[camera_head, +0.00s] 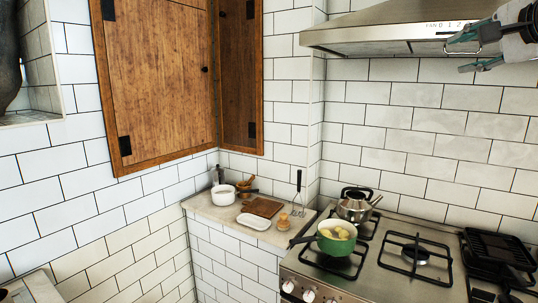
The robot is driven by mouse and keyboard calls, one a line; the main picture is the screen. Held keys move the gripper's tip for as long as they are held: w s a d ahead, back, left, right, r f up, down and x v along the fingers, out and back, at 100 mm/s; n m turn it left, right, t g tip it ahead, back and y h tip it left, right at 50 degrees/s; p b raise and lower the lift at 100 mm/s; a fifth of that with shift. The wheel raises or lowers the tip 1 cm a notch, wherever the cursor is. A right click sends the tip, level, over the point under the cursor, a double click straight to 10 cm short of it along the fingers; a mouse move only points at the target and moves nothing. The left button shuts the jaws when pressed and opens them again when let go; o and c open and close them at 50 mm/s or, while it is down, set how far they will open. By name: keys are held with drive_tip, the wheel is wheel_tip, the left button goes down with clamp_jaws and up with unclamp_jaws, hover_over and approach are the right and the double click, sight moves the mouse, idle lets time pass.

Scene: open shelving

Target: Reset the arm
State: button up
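My gripper (461,55) is at the upper right, in front of the range hood and high above the stove. Its grey fingers point left and stand apart, with nothing seen between them. Part of my gripper's body shows at the right edge; the rest of my arm is out of the picture.
The range hood (375,28) is beside and behind my gripper. A counter (215,211) at left holds a white pot (222,194) and a wooden board (262,207). Wooden cabinets (160,80) hang upper left.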

drive_tip(key=s+a+f+n+g+y, duration=0.2)
drive_tip(key=s+a+f+n+g, duration=0.15)
drive_tip(key=a+f, duration=0.45)
drive_tip(key=s+a+f+n+g+y, duration=0.1)
drive_tip(key=s+a+f+n+g, duration=0.1)
drive_tip(key=s+a+f+n, duration=0.5)
drive_tip(key=s+a+f+n+g+h, duration=0.1)
drive_tip(key=s+f+n+g, duration=0.1)
drive_tip(key=s+f, duration=0.4)
drive_tip(key=s+a+f+n+g+h, duration=0.1)
drive_tip(key=s+a+f+n+g, duration=0.1)
drive_tip(key=s+f, duration=0.5)
wheel_tip(320, 180, down, 5)
drive_tip(key=shift+s+a+r+n+g, duration=0.1)
drive_tip(key=shift+s+a+n+g, duration=0.15)
drive_tip(key=shift+n+g, duration=0.45)
